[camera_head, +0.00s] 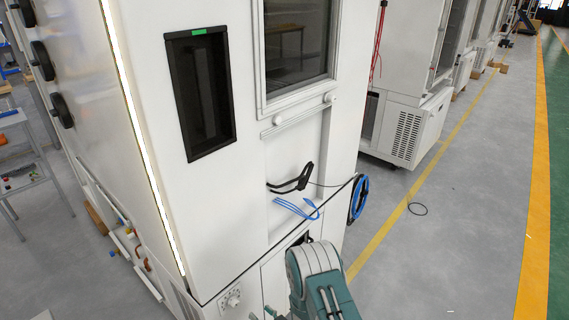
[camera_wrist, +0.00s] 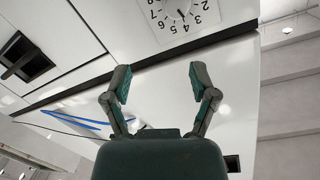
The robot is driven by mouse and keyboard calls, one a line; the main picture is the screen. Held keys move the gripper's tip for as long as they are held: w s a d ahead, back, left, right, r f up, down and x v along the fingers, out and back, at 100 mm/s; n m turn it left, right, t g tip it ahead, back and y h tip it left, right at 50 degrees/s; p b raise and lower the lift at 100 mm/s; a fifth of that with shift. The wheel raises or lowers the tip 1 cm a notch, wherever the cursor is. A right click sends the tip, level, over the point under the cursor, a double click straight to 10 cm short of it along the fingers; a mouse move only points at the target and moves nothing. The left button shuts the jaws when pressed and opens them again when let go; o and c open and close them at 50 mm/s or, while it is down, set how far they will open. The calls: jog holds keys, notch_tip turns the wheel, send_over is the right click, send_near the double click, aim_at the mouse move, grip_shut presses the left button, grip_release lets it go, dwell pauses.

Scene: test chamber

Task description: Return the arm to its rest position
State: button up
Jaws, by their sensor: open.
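My gripper (camera_wrist: 157,82) shows in the wrist view with its two fingers spread apart and nothing between them. A white panel with a numbered dial (camera_wrist: 185,15) lies beyond the fingertips, at the top of that view. In the head view my arm reaches up from the bottom edge, in front of the white cabinet (camera_head: 245,190). The dial (camera_head: 231,299) also shows there, low on the cabinet's front and left of my arm.
Grey floor with a yellow line (camera_head: 399,213) is open to the right. A shelf table (camera_head: 22,165) stands at left.

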jog(key=w+d+r+h, duration=0.2)
jog(key=w+d+r, duration=0.1)
jog(key=r, duration=0.5)
jog(key=w+d+r+h, duration=0.3)
jog(key=r, duration=0.4)
jog(key=w+d+r+h, duration=0.2)
jog(key=w+d+r, duration=0.15)
jog(key=r, duration=0.45)
jog(key=s+d+r+m+g+h, duration=0.1)
jog(key=s+d+r+h, duration=0.1)
jog(key=s+d+r, duration=0.3)
jog(key=s+d+r+m+g+h, duration=0.1)
jog(key=s+d+r+h, duration=0.15)
jog(key=r, duration=0.45)
jog(key=s+d+r+m+g, duration=0.1)
jog(key=s+d+r+g, duration=0.1)
jog(key=s, duration=1)
jog(key=s+d+r+m+g, duration=0.1)
jog(key=s+d+r, duration=0.3)
jog(key=s, duration=0.9)
notch_tip(320, 180, up, 2)
jog(key=shift+d+r+g, duration=0.15)
jog(key=shift+r+g, duration=0.05)
jog(key=shift+g, duration=0.5)
jog(key=shift+h, duration=0.25)
